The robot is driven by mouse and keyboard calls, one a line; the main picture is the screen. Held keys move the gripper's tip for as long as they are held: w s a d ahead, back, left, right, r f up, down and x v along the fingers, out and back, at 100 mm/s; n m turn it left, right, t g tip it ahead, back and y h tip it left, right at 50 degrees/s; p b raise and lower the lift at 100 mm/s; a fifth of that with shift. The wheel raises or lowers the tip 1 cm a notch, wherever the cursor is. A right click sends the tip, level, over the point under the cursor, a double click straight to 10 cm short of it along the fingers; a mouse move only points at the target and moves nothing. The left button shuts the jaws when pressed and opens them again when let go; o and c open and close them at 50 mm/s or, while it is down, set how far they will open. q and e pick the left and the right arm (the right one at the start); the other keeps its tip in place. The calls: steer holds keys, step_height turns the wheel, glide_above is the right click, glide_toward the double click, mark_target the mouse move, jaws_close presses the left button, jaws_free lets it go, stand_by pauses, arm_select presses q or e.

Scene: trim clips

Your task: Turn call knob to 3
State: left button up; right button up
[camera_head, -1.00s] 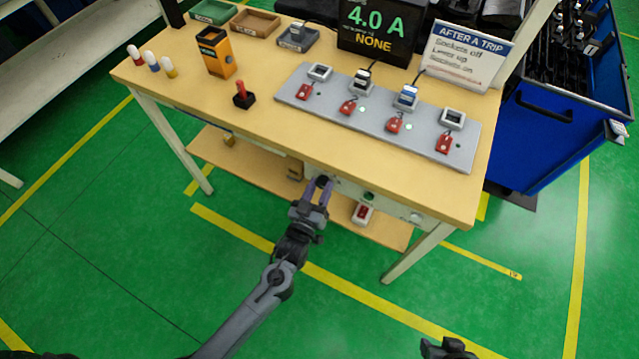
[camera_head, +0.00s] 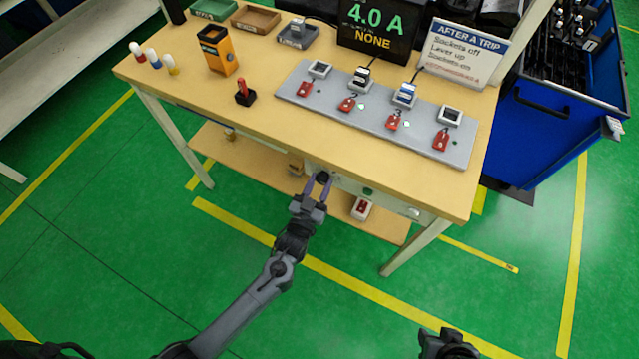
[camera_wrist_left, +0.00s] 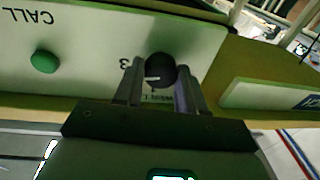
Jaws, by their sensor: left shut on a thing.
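The black round call knob (camera_head: 322,177) sits on the pale panel (camera_wrist_left: 80,45) under the table's front edge. In the left wrist view the knob (camera_wrist_left: 161,69) lies between the fingers of my left gripper (camera_wrist_left: 160,88), which is shut on it; the gripper also shows in the head view (camera_head: 317,187). The knob's white pointer line points left in that upside-down view, toward the side with the printed 3 (camera_wrist_left: 124,62). A finger partly covers the dial marks. My right gripper (camera_head: 447,345) is at the bottom right edge, away from the table, its fingers unclear.
A green button (camera_wrist_left: 44,61) beside the word CALL is on the same panel. A red switch (camera_head: 361,208) is below the table.

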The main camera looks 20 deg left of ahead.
arm_select(q)
steer(key=o, duration=1.1)
steer(key=shift+c, duration=0.2)
steer(key=shift+s, duration=0.65)
steer(key=s+p, duration=0.2)
steer(key=s, duration=0.7)
steer(key=shift+s+f, duration=0.25)
steer(key=shift+f, duration=0.15)
